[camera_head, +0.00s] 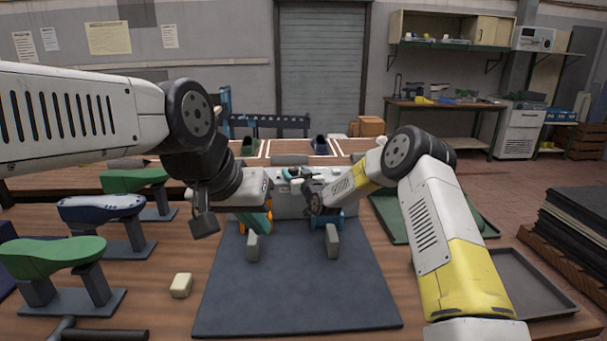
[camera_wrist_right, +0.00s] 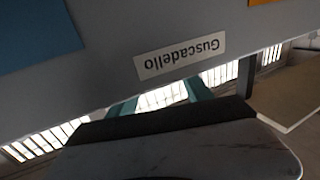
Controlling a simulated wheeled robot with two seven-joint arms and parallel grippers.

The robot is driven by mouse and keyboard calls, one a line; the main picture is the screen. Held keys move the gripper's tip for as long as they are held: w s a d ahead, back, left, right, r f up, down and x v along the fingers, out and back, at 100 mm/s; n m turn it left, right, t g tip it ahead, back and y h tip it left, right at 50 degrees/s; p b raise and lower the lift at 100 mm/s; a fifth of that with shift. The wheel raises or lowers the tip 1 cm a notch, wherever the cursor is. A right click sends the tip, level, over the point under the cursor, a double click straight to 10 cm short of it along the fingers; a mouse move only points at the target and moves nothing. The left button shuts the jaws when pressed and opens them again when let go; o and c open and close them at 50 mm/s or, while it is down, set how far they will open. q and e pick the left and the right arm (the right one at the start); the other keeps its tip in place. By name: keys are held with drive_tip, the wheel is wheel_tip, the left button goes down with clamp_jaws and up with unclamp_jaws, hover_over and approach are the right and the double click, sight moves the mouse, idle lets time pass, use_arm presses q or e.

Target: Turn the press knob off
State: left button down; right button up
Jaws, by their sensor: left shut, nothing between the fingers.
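The press stands at the back of the dark mat, with a pale grey body (camera_head: 290,207) partly hidden by my arms. In the right wrist view its grey panel (camera_wrist_right: 110,50) shows close up, with an upside-down "Guscadello" label (camera_wrist_right: 180,58). A blue patch and an orange patch show at the panel's edges. I cannot pick out the knob for certain. My left gripper (camera_head: 204,224) is shut and empty, pointing down at the front left of the press. My right gripper (camera_head: 313,196) is close to the press; its fingers cannot be made out.
Green and blue shoe lasts (camera_head: 55,256) (camera_head: 100,207) stand on the left. A cream block (camera_head: 181,285) lies beside the mat. Trays (camera_head: 520,283) lie on the right.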

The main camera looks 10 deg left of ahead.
drive_tip(key=v, duration=0.7)
drive_tip(key=shift+s+d, duration=0.25)
drive_tip(key=shift+s, duration=0.05)
drive_tip(key=s+d+r+m+g+h, duration=0.1)
drive_tip(key=s+d+r+g+h, duration=0.4)
drive_tip(key=s+d+r, duration=1.1)
drive_tip(key=s+d+m+g, duration=0.1)
drive_tip(key=s+d, duration=0.2)
drive_tip(key=s, duration=0.7)
drive_tip(key=s+d+f+m+g+h, duration=0.1)
drive_tip(key=s+d, duration=0.3)
drive_tip(key=s, duration=0.6)
drive_tip(key=s+d+f+m+g, duration=0.1)
drive_tip(key=s+d, duration=0.3)
drive_tip(key=s, duration=0.6)
drive_tip(key=shift+m+g+h, duration=0.4)
drive_tip(key=shift+m+g, duration=0.3)
